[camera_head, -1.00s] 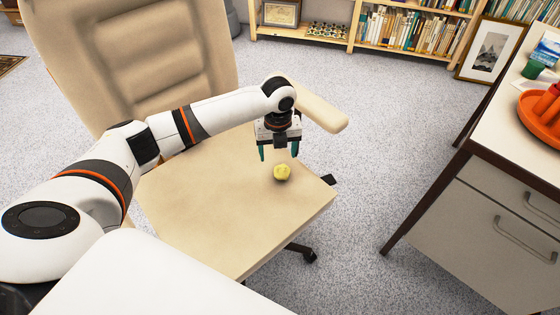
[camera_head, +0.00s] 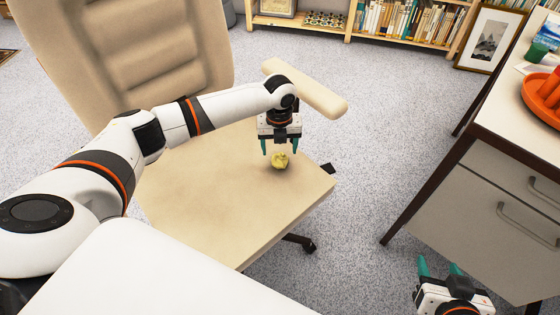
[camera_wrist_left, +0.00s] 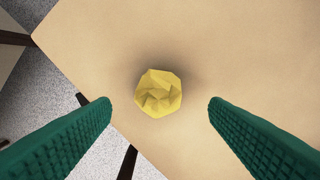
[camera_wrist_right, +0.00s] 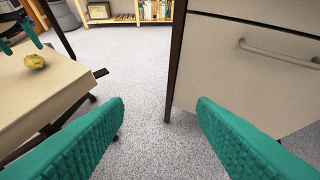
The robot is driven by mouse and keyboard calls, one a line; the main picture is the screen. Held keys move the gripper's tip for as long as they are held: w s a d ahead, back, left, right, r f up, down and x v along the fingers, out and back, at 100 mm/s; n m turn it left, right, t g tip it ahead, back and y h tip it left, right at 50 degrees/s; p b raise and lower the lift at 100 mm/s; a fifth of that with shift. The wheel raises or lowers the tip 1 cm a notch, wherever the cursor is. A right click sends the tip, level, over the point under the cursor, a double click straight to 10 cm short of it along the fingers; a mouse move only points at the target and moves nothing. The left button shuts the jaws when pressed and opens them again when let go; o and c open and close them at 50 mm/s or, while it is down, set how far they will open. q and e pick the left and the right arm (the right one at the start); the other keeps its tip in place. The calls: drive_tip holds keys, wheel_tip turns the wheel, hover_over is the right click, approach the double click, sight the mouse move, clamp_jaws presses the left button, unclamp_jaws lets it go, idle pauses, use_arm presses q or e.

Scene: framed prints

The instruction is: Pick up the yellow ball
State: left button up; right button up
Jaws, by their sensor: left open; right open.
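The yellow ball (camera_head: 280,161) looks crumpled and faceted and rests on the beige seat of the office chair (camera_head: 225,205). My left gripper (camera_head: 280,150) is open and points down just above the ball. In the left wrist view the ball (camera_wrist_left: 158,93) lies between the two green fingers, apart from both. My right gripper (camera_head: 440,268) is open and empty at the lower right, in front of the desk drawers. The ball also shows in the right wrist view (camera_wrist_right: 35,61) at the left.
The chair's armrest (camera_head: 306,88) is close behind my left gripper. A desk with drawers (camera_head: 480,215) stands at the right, with an orange tray (camera_head: 538,108) on it. A bookshelf (camera_head: 400,40) and a framed print (camera_head: 488,45) are at the back. Grey floor is clear between chair and desk.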

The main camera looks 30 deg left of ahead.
sight(280, 155)
use_arm(q)
wheel_tip(280, 155, down, 4)
drive_tip(key=shift+s+d+f+b, duration=0.1)
drive_tip(key=shift+f+b, duration=0.1)
drive_tip(key=shift+b, duration=0.65)
drive_tip(key=shift+f, duration=0.1)
use_arm(e)
drive_tip(key=w+a+r+t+y, duration=0.1)
drive_tip(key=w+a+r+t, duration=0.1)
drive_tip(key=r+t, duration=0.3)
drive_tip(key=shift+w+r+y, duration=0.3)
drive_tip(key=shift+w+r, duration=0.5)
drive_tip(key=shift+w, duration=0.1)
use_arm(q)
drive_tip(key=shift+c, duration=0.2)
drive_tip(key=c, duration=1)
